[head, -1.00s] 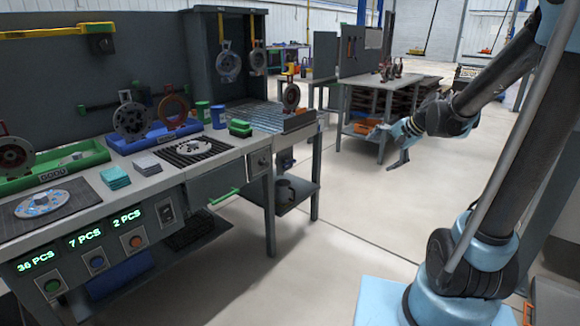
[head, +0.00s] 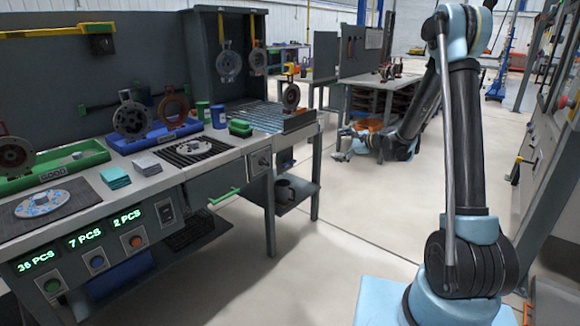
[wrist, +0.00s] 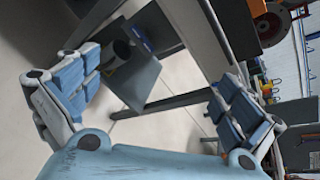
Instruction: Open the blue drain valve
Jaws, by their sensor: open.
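I cannot make out a blue drain valve in either view. The grated wash-type station (head: 262,115) stands at the back end of the left bench, with a small dark panel and knob (head: 262,162) on its front. A dark bucket (head: 285,191) stands on the shelf under it; a dark cylinder, likely this bucket, also shows in the wrist view (wrist: 118,50). My gripper (head: 345,146) is out past the bench's right end, apart from everything. In the wrist view its blue-padded fingers (wrist: 150,103) are spread wide with nothing between them.
The left bench carries a green tray (head: 75,165), a blue tray (head: 150,140) and several discs. A green handle (head: 224,196) sticks out from its front. Another table (head: 375,82) stands behind my gripper. The floor (head: 330,235) between bench and arm is clear.

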